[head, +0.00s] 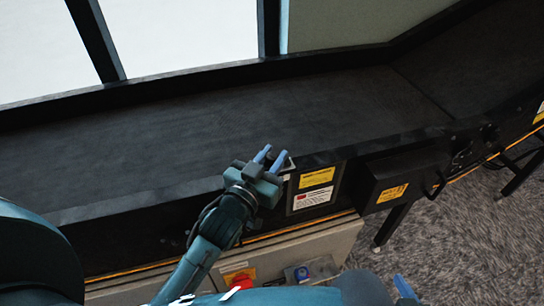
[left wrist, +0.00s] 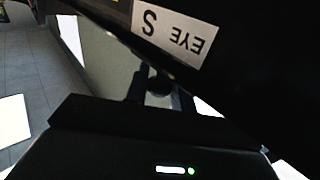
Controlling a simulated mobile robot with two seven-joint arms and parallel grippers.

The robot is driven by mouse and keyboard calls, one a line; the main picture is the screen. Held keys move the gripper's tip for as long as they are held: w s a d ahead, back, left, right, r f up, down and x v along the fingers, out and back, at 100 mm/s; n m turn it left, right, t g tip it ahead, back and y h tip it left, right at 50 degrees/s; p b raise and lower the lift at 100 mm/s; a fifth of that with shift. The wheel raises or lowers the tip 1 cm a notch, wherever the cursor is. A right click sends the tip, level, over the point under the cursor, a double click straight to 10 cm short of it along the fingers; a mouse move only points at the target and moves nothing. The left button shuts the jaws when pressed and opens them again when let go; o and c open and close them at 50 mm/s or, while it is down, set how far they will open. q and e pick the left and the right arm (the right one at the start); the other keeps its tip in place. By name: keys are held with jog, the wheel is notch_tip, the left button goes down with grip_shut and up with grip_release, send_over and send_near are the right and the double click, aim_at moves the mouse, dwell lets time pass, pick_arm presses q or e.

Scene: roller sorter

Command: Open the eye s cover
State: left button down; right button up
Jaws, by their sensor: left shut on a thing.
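My left gripper (head: 272,156) is at the near rail of the dark conveyor, its blue fingers pointing up. In the left wrist view, the gripper (left wrist: 158,88) is shut on a small dark knob (left wrist: 159,84) between its fingers. A white label reading EYE S (left wrist: 172,32), upside down, is on the dark surface just above the knob. The outline of the eye s cover is lost in the dark, so I cannot tell how far it is open. A blue fingertip (head: 404,287), likely of my right gripper, shows at the bottom right edge; its jaws are not clear.
The conveyor belt (head: 230,115) is empty. Yellow and white warning labels (head: 315,187) are right of my left gripper. A black box with a handle (head: 402,180) juts out farther right. Below is a beige cabinet (head: 325,245) with a red switch (head: 240,280).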

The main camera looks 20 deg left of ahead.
pick_arm(q)
notch_tip(320, 180, up, 11)
jog(key=p, duration=1)
jog(key=shift+f+p, duration=0.2)
jog(key=shift+p, duration=0.2)
jog(key=shift+r+p, duration=0.55)
jog(key=shift+r, duration=0.1)
pick_arm(e)
jog(key=shift+n+g+h, duration=0.5)
jog(key=shift+g+h, duration=0.1)
jog(key=shift+g, duration=0.3)
jog(key=r, duration=0.2)
jog(key=d+r, duration=0.1)
jog(key=r, duration=0.1)
jog(key=shift+s+d, duration=0.1)
jog(key=shift+s, duration=0.2)
pick_arm(q)
jog(key=c, duration=1.6)
grip_release()
jog(key=o, duration=0.4)
jog(key=shift+f, duration=0.1)
pick_arm(e)
jog(key=shift+w+r, duration=0.15)
jog(key=shift+r, duration=0.05)
